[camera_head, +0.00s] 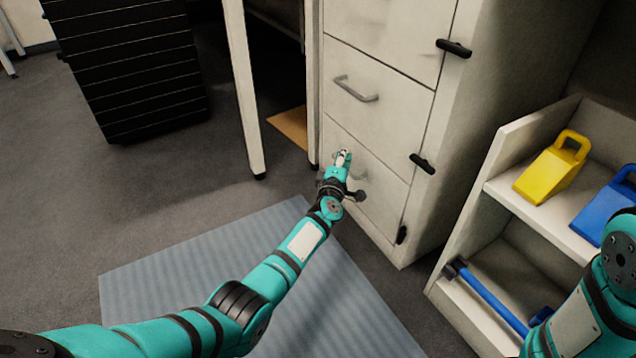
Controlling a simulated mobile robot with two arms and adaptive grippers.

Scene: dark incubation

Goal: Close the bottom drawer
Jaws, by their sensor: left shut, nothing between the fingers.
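The white cabinet (483,110) stands at the upper middle with its drawers stacked on its front. The bottom drawer (385,196) is the lowest front panel, and it looks about flush with the cabinet. My left gripper (343,156) is shut and empty at the upper left part of this drawer's front. I cannot tell whether it touches the panel. The gripper and wrist partly hide the drawer and its handle. My right arm shows at the lower right, but its gripper is out of view.
The drawer above has a metal handle (356,90). A shelf unit (503,180) at the right holds a yellow block with a handle (548,176), a blue one (603,208) and a blue-handled tool (492,298). A striped mat (215,262) lies on the open floor. A black cabinet (130,70) stands at the back left.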

